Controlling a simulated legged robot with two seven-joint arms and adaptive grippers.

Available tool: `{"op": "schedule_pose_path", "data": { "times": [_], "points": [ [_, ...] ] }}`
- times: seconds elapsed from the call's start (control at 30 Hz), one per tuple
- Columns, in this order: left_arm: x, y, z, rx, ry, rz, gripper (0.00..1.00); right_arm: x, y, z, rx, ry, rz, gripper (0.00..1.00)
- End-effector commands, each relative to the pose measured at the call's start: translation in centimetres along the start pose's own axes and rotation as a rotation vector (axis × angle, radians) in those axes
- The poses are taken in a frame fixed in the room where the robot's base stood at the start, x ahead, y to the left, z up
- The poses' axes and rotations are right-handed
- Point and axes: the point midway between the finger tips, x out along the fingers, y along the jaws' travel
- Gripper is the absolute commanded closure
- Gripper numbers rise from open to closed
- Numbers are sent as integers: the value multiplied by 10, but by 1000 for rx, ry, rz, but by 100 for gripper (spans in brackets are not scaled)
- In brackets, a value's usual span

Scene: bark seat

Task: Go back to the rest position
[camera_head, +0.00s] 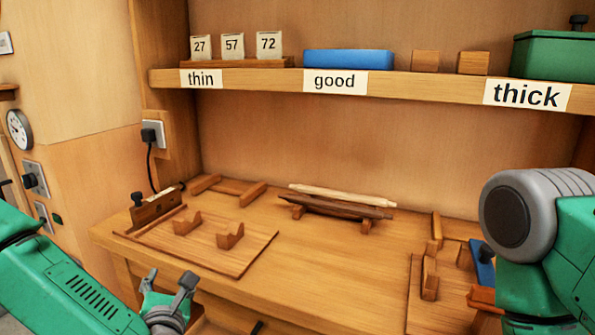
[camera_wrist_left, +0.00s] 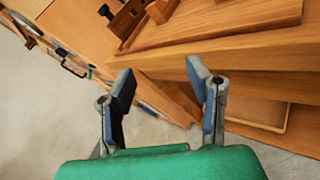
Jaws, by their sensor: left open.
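My left gripper (camera_head: 169,281) is open and empty in the head view, low at the left, in front of the bench's front edge. In the left wrist view the left gripper (camera_wrist_left: 160,78) has its two fingers spread wide with nothing between them. The workbench (camera_head: 330,265) lies beyond it, and its edge also shows in the left wrist view (camera_wrist_left: 250,52). My right arm (camera_head: 545,235) stands at the right of the head view. Its gripper is not seen.
A board (camera_head: 205,255) with two notched wooden blocks lies on the bench's left side. Two long sticks (camera_head: 340,200) rest on supports at the back. Wooden fixtures (camera_head: 430,275) stand at the right. The shelf (camera_head: 420,84) holds number cards, a blue block and a green box.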

Motion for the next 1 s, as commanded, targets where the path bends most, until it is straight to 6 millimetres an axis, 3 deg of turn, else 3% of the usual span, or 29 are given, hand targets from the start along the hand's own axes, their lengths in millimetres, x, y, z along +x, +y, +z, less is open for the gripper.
{"op": "schedule_pose_path", "data": {
  "times": [0.17, 0.27, 0.47, 0.6, 0.7, 0.83, 1.0],
  "points": [
    [-21, -39, -38, 337, 25, -188, 55, 0, 0, 1, 1, -1, 1, 60],
    [-38, -60, -70, 587, 27, -330, 55, 0, 0, 1, 1, -2, 1, 60],
    [-108, -90, -172, 1315, -73, -773, 55, 0, 0, 1, 1, -2, 1, 60],
    [-170, -78, -244, 1820, -263, -1143, 55, 0, 0, 1, 1, -2, 0, 60],
    [-208, -55, -283, 2087, -436, -1389, 55, 0, 0, 1, 1, -2, 0, 60],
    [-242, -24, -312, 2286, -647, -1634, 55, 0, 0, 1, 1, -2, 0, 60],
    [-261, -3, -326, 2369, -795, -1781, 55, 0, 0, 1, 1, -2, 1, 60]
  ]
}}
